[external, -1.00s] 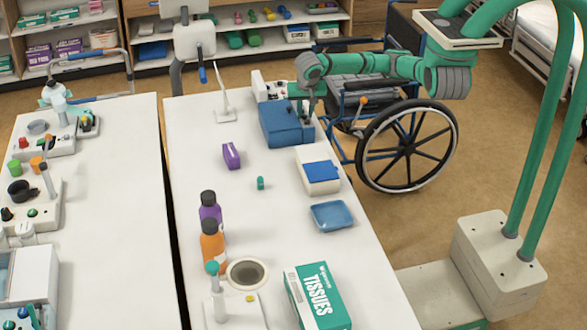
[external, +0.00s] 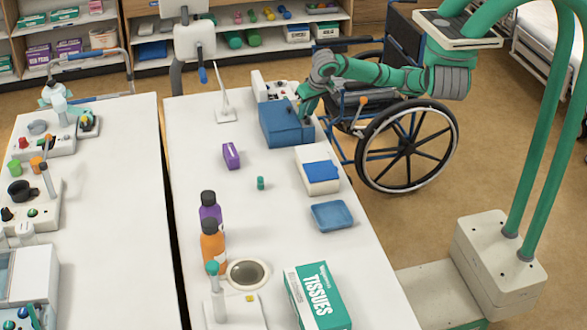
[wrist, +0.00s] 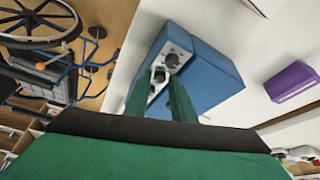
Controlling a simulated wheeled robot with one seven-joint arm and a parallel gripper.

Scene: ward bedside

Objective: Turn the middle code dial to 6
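The blue code box (external: 285,122) stands at the far right of the white table. In the wrist view the box (wrist: 215,80) shows a pale grey panel (wrist: 177,40) on one face. A dark round dial (wrist: 172,60) and a lighter dial (wrist: 160,75) show on that panel; its lower part is hidden behind my fingers. My gripper (external: 304,112) is at the panel side of the box. In the wrist view its two green fingers (wrist: 160,84) stand apart, with the lighter dial showing between their tips. I cannot tell whether they touch it, and no numbers are readable.
A wheelchair (external: 405,145) stands close beside the table, near my arm. A purple box (external: 231,155), a white box with a blue top (external: 318,172) and a white device with knobs (external: 270,88) are near the code box. Bottles (external: 211,240) and tissues (external: 317,297) are nearer the front.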

